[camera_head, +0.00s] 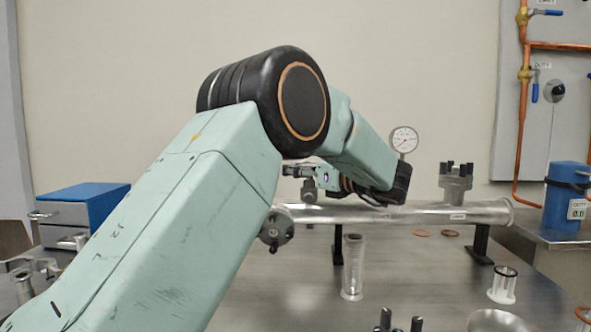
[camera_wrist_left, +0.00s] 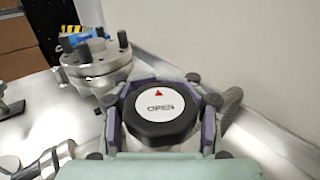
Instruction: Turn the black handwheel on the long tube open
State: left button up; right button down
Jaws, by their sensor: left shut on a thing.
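The long metal tube (camera_head: 430,213) lies level on black supports across the bench. The black handwheel (camera_wrist_left: 150,130) fills the middle of the left wrist view. Its white cap reads OPEN, with a red arrow pointing to the top of the picture. My left gripper (camera_wrist_left: 162,98) is shut on it, with fingers on both sides of its rim. In the head view my left arm reaches over the tube and my left gripper (camera_head: 302,172) is small there, above the tube's left part. The handwheel is hard to make out in that view. My right gripper is not in view.
A bolted flange (camera_wrist_left: 97,70) stands beside the handwheel. A dial gauge (camera_head: 404,139) and a pronged fitting (camera_head: 456,184) rise at the tube. A blue-topped box (camera_head: 85,194) is left.

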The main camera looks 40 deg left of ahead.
pick_arm(q)
jog(key=shift+f, duration=0.2)
jog(key=o, duration=1.3)
jog(key=shift+r, duration=0.2)
jog(key=shift+c, duration=0.2)
notch_tip(320, 180, up, 10)
